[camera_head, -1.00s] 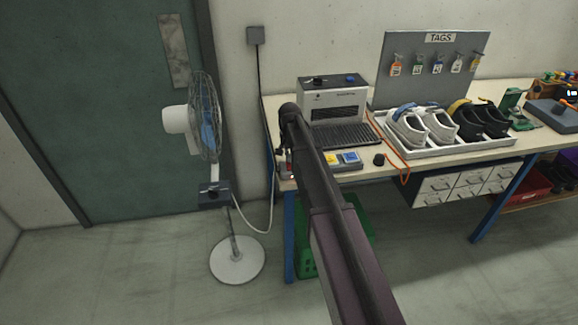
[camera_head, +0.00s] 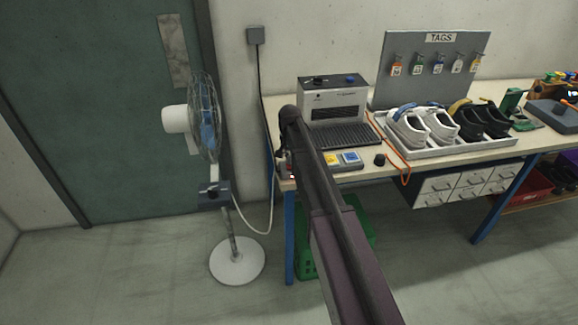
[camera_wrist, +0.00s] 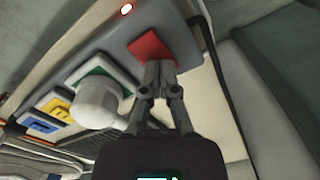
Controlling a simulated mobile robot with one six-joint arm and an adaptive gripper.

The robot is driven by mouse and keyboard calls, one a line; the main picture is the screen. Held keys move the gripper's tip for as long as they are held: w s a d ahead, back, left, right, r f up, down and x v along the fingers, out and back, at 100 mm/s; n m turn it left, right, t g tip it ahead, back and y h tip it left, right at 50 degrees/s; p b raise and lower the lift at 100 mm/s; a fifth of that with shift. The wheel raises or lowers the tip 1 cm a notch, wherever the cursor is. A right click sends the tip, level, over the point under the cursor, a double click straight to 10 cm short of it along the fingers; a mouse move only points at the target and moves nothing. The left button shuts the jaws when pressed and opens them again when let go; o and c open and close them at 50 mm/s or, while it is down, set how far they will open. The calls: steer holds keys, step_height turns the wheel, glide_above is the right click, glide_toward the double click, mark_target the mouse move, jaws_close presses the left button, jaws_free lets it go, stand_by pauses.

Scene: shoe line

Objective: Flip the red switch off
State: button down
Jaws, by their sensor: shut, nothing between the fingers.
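The red switch (camera_wrist: 150,46) shows in the wrist view as a red rocker on a grey power strip (camera_wrist: 186,45). A small light (camera_wrist: 127,8) glows at the strip's end. My gripper (camera_wrist: 157,72) is shut and empty, its fingertips at the red switch's lower edge; I cannot tell whether they touch it. In the head view my arm hides the switch and most of the gripper. A white plug (camera_wrist: 97,103) sits in a green-framed socket beside the switch.
Yellow (camera_head: 332,160) and blue (camera_head: 351,158) pieces lie farther along the strip. A grey machine (camera_head: 331,101) and a shoe tray (camera_head: 458,150) stand on the bench. A fan (camera_head: 205,120) stands left of the bench.

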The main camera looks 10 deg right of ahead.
steer(key=shift+r+p, duration=3.5)
steer(key=shift+s, duration=0.1)
steer(key=s+n, duration=0.6)
steer(key=s, duration=2.3)
steer(key=shift+a, duration=0.15)
steer(key=shift+w, duration=0.15)
